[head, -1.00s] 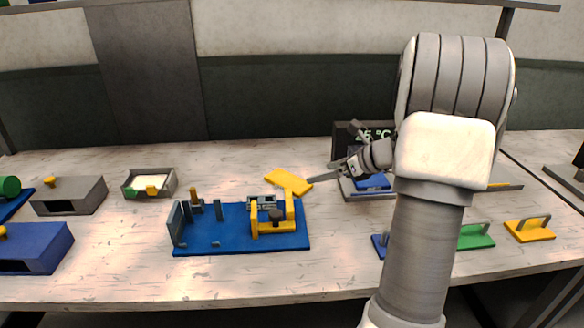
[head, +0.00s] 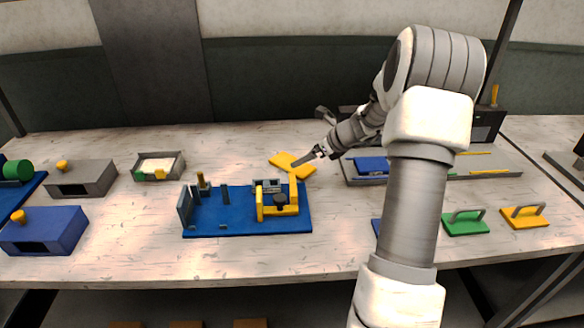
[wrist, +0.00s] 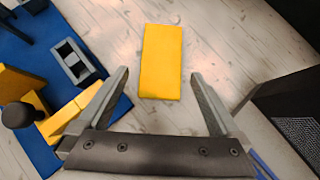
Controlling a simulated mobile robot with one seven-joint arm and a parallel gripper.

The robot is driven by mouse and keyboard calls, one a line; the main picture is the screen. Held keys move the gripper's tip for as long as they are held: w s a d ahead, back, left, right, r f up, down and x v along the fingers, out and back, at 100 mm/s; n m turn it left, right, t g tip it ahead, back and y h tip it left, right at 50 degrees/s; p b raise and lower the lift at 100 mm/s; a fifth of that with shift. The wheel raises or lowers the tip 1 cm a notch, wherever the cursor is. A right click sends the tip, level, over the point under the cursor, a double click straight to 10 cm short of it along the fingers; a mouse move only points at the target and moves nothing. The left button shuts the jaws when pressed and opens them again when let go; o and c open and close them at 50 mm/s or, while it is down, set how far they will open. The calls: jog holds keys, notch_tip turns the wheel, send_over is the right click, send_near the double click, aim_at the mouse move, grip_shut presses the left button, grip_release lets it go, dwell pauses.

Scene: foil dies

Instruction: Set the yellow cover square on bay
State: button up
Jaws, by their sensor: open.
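The yellow cover (head: 292,165) is a flat rectangular plate lying on the table behind the blue fixture board; it also shows in the wrist view (wrist: 160,45). My gripper (head: 307,160) is open and empty at the cover's right side in the head view. In the wrist view its fingertips (wrist: 160,74) lie either side of the cover, with gaps. Their height above it is hard to judge. The blue board (head: 228,222) carries a grey open-topped frame (wrist: 66,48), perhaps the bay, and a yellow bracket (head: 280,210) with a black knob (head: 279,200).
A grey tray (head: 176,168) and grey and blue boxes (head: 45,235) stand to the left. A grey base with a blue block (head: 371,165) is right of the cover, partly behind my arm. Green (head: 465,224) and yellow (head: 525,216) handled plates lie front right.

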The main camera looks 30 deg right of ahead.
jog(key=x, duration=0.6)
jog(key=shift+w+f+b, duration=0.2)
jog(key=shift+f+b, duration=0.1)
jog(key=shift+b, duration=0.05)
